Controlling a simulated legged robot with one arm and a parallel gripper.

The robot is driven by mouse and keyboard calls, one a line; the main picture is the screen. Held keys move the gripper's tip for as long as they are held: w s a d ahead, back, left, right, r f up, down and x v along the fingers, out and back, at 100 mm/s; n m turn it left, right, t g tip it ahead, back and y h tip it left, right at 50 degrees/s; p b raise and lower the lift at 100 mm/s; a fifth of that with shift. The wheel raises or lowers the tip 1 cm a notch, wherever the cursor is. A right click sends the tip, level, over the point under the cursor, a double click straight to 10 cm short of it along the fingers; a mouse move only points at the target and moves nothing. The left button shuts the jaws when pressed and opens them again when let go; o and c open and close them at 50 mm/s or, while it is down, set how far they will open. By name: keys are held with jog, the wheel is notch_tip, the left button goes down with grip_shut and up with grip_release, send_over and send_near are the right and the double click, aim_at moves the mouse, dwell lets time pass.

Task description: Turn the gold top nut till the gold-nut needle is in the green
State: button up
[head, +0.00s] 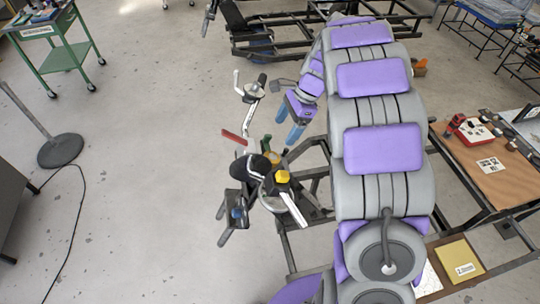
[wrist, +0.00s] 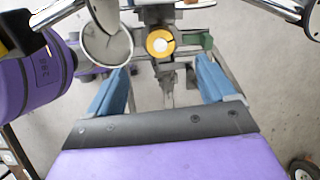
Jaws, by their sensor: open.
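My gripper (head: 287,126) hangs to the right of the metal fixture in the head view, its blue fingers apart. In the wrist view my gripper (wrist: 164,78) is open and empty. A round gold piece with a pale centre (wrist: 160,41) lies beyond the fingertips, between their lines; it looks like the gold nut, but I cannot be sure. A small gold patch (head: 273,157) shows on the fixture in the head view. A yellow block (head: 283,177) sits nearer, above a pale disc. No needle or green zone can be made out.
A red handle (head: 234,136) sticks out left of the fixture. A round mirror-like disc (wrist: 107,45) and a green part (wrist: 195,40) flank the gold piece. A wooden-topped bench (head: 490,185) stands at right, a green cart (head: 58,50) far left. Open floor lies left.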

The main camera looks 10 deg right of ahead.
jog(key=b, duration=0.2)
send_near(270, 156)
notch_tip(270, 156, down, 3)
jog(key=x, duration=0.3)
jog(key=a+x, duration=0.1)
jog(key=x, duration=0.2)
jog(key=shift+b, duration=0.35)
jog(key=shift+d, duration=0.45)
jog(key=shift+c, duration=0.6)
jog(key=shift+a, duration=0.3)
jog(key=c, duration=0.9)
